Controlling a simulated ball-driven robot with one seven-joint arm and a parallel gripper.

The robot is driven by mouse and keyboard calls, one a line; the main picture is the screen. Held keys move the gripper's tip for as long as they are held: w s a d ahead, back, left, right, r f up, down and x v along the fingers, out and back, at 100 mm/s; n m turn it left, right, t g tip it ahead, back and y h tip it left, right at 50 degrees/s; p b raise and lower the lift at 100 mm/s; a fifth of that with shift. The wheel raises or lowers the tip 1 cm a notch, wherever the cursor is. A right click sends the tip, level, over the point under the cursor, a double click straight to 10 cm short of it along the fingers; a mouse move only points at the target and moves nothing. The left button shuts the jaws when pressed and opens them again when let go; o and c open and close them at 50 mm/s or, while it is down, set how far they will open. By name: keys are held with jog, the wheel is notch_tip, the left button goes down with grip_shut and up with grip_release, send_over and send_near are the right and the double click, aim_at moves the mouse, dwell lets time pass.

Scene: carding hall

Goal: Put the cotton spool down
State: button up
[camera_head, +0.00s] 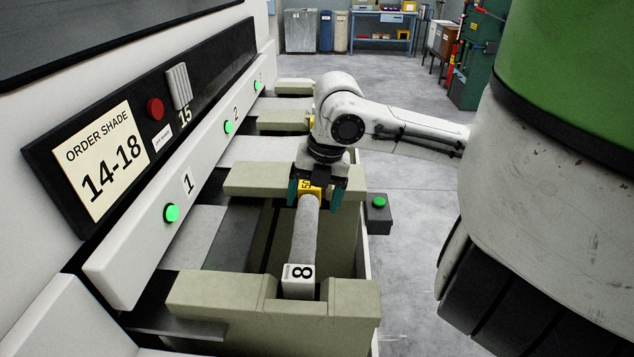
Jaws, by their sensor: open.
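The cotton spool (303,235) is a grey cylinder with a white end block marked 8 (299,273) and a yellow end marked 50 (309,187). It lies lengthwise between two cream supports, its white end in the notch of the near support (215,293) and its yellow end at the far support (250,180). My gripper (314,194) is over the yellow end, pointing down. Its two teal fingers stand apart, one on each side of the spool. Whether they touch it is hard to tell.
A white rail (150,222) with numbered green buttons runs along the left. Above it a black panel holds an ORDER SHADE 14-18 card (98,162) and a red button (155,109). A grey box with a green button (378,215) is right of the supports. Open floor (420,215) lies further right.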

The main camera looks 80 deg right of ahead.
jog(key=shift+s+r, duration=0.2)
jog(key=shift+r, duration=0.8)
jog(key=shift+s+r, duration=0.2)
jog(key=shift+r, duration=0.75)
